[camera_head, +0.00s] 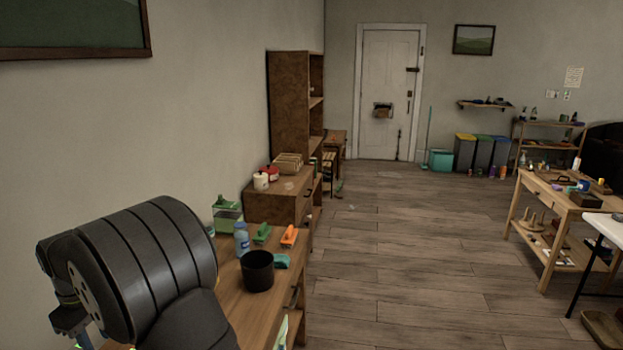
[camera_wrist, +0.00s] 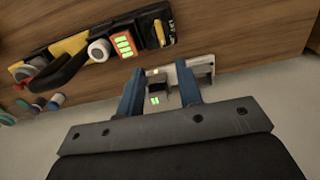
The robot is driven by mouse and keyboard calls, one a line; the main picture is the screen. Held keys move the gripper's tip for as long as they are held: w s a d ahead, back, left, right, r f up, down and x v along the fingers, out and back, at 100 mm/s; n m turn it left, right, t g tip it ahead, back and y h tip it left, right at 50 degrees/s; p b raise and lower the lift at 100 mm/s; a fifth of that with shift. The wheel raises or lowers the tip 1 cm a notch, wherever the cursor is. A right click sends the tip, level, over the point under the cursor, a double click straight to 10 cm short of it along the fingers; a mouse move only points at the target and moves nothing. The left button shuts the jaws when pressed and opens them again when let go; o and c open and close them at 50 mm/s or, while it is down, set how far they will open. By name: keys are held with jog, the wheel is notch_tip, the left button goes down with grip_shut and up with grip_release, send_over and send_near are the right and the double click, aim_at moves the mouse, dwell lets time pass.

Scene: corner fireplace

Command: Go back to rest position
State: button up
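My gripper (camera_wrist: 159,68) shows in the wrist view with two blue fingers standing apart. A pale grey plate-like piece with a dark block (camera_wrist: 207,70) shows between and beyond the fingertips. I cannot tell whether the fingers touch it. In the head view my arm fills the lower left, and my gripper is mostly hidden at the left edge, low beside the wall.
In the wrist view a black and yellow tool holder (camera_wrist: 90,55) is close by on a wooden surface (camera_wrist: 230,30). In the head view a black pot (camera_head: 257,272), blue bottle (camera_head: 241,240) and orange brush (camera_head: 289,236) stand on the wooden cabinet beside my arm.

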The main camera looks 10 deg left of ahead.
notch_tip(320, 180, down, 14)
jog(key=shift+f, duration=0.1)
dwell(0.5)
notch_tip(320, 180, up, 18)
notch_tip(320, 180, down, 17)
jog(key=shift+f, duration=0.55)
jog(key=n, duration=0.5)
jog(key=shift+r, duration=0.1)
jog(key=shift+n, duration=2.5)
